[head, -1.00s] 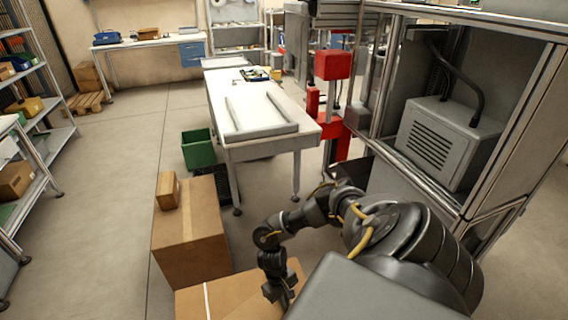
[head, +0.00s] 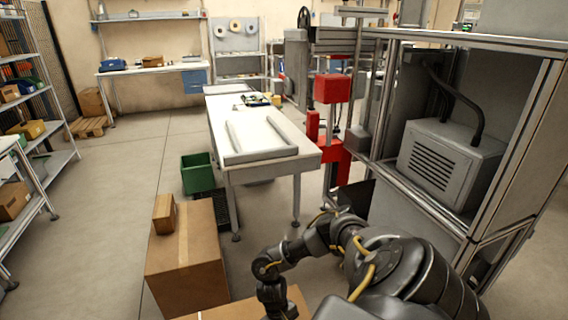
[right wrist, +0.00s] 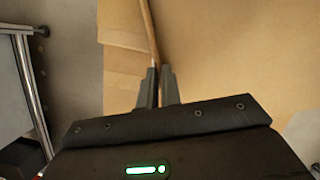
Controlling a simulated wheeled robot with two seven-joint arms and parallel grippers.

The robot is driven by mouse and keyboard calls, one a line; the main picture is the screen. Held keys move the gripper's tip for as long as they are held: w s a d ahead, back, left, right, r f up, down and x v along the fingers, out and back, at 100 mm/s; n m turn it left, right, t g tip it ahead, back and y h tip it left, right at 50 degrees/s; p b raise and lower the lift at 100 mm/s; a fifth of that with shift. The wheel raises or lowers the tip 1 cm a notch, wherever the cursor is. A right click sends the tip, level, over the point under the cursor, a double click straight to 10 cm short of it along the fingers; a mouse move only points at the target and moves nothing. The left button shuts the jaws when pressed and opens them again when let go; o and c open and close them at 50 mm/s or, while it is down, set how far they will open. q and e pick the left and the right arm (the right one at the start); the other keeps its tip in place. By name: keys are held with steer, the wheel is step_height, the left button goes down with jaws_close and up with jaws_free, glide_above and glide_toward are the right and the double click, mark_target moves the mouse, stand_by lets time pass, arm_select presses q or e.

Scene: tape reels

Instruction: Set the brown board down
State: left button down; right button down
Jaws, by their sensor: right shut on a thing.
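My right gripper (right wrist: 158,88) is shut on a thin brown board (right wrist: 150,35), seen nearly edge-on in the right wrist view and running up from the fingertips. Broad cardboard-brown surfaces lie behind and beside it; I cannot tell whether the board touches them. In the head view my right arm reaches down to the bottom edge, over a large cardboard box (head: 235,309). The fingertips and the board cannot be made out there. My left gripper is not in view.
Another large carton (head: 187,265) with a small box (head: 164,214) on it stands to the left. A white worktable (head: 262,135), a green bin (head: 197,174) and a red stand (head: 333,90) are beyond. A metal-framed cabinet (head: 450,210) is close on the right. Floor at left is clear.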

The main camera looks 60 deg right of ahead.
steer(key=shift+f, duration=0.55)
steer(key=c, duration=1.5)
jaws_free()
steer(key=p+v, duration=0.1)
steer(key=v, duration=0.9)
steer(key=shift+w+r, duration=0.15)
steer(key=shift+r, duration=0.2)
steer(key=shift+a, duration=0.15)
